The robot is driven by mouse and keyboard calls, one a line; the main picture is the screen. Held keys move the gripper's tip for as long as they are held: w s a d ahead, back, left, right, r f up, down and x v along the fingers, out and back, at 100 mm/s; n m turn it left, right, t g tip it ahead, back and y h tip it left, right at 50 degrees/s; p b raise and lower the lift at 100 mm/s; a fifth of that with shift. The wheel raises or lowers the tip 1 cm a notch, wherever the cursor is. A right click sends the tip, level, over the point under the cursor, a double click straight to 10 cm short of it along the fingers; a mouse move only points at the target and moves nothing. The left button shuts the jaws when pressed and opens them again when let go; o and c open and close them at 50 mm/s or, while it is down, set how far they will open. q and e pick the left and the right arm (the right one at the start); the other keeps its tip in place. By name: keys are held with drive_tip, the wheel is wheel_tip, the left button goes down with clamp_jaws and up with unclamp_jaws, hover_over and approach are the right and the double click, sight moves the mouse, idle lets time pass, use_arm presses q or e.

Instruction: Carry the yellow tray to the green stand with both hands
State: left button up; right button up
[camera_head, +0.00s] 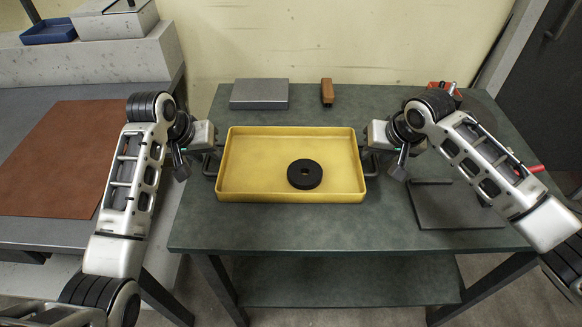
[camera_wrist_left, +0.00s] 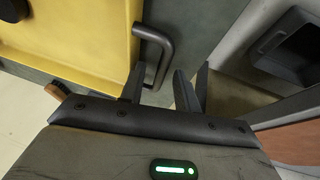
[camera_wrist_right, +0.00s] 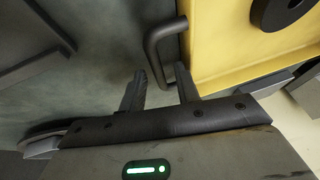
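The yellow tray (camera_head: 250,172) lies on the dark grey-green bench with a black disc (camera_head: 305,174) inside, right of its middle. It has a dark bar handle on each short side. My left gripper (camera_head: 190,160) is at the left handle; in the left wrist view its fingers (camera_wrist_left: 158,88) are apart, with the handle (camera_wrist_left: 165,48) reaching toward the gap. My right gripper (camera_head: 385,160) is at the right handle; in the right wrist view its fingers (camera_wrist_right: 159,90) are apart, with the handle (camera_wrist_right: 152,45) reaching toward the gap. I cannot make out a green stand.
A grey metal box (camera_head: 259,94) and a brown block (camera_head: 327,92) stand behind the tray. A dark flat plate (camera_head: 455,207) lies at the bench's right. A grey table with a brown mat (camera_head: 50,160) is at the left. Bench in front of the tray is clear.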

drive_tip(key=shift+r, duration=0.1)
use_arm(q)
drive_tip(key=v, duration=1.2)
use_arm(e)
drive_tip(key=v, duration=1.1)
drive_tip(key=shift+s+r, duration=0.15)
drive_tip(key=shift+r, duration=0.2)
